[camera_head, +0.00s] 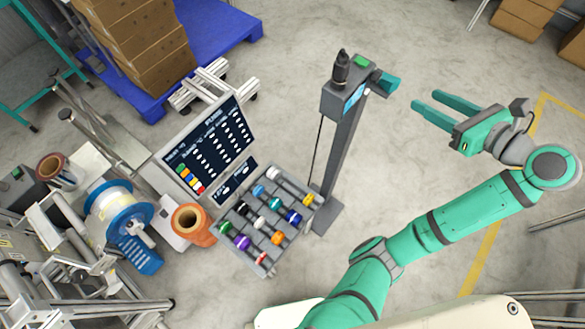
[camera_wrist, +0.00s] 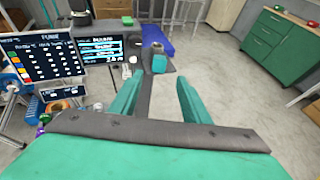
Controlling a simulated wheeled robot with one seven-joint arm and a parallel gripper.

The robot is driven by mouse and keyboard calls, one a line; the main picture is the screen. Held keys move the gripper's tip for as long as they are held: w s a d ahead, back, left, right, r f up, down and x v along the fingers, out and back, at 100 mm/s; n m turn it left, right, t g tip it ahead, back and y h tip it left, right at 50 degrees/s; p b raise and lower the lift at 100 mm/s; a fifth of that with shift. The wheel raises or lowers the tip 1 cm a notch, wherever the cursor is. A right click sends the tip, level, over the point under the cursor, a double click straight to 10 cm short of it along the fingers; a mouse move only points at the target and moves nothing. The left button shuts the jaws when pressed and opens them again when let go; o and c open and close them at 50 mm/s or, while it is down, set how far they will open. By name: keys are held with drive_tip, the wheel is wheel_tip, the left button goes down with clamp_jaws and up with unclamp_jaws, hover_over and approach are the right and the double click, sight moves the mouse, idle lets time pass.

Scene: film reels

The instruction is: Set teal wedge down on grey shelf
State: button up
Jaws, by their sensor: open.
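The teal wedge (camera_head: 388,82) sits at the right side of the top of a grey post, apparently on a small grey shelf (camera_head: 376,92). In the wrist view the teal wedge (camera_wrist: 159,64) shows ahead, between and beyond my fingertips, with a bit of the grey shelf (camera_wrist: 171,68) beside it. My gripper (camera_head: 424,99) is open and empty. Its fingers point left toward the wedge, with a clear gap between them. In the wrist view my gripper (camera_wrist: 158,81) shows both teal fingers spread apart. How the wedge's underside rests is hard to see.
The grey post (camera_head: 344,139) carries a screen, a black knobbed part (camera_head: 341,67) and a small green block (camera_head: 362,61). A rack of coloured spools (camera_head: 268,218) stands left of its base. A dark display board (camera_head: 208,146) stands further left.

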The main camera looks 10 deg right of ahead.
drive_tip(key=w+a+f+n+h, duration=0.1)
drive_tip(key=w+a+f+n, duration=0.15)
drive_tip(key=a+f, duration=0.45)
drive_tip(key=w+a+f+n+h, duration=0.15)
drive_tip(key=w+a+f, duration=0.25)
drive_tip(key=f, duration=0.7)
drive_tip(key=s+a+f+n+h, duration=0.3)
drive_tip(key=s+a+f+n, duration=0.25)
drive_tip(key=a+f, duration=0.5)
drive_tip(key=s+a+f+n, duration=0.2)
drive_tip(key=s+a+n, duration=0.8)
drive_tip(key=s, duration=0.3)
drive_tip(key=s+a+r+n+t, duration=0.1)
drive_tip(key=s+a+r+n, duration=0.3)
drive_tip(key=s+n, duration=0.2)
drive_tip(key=s+a+r+n+t+y, duration=0.1)
drive_tip(key=s+a+r+n, duration=0.2)
drive_tip(key=s+r+n, duration=0.2)
drive_tip(key=shift+s+a+n, duration=0.4)
drive_tip(key=shift+s+n, duration=0.15)
drive_tip(key=shift+n, duration=0.4)
drive_tip(key=shift+r, duration=0.1)
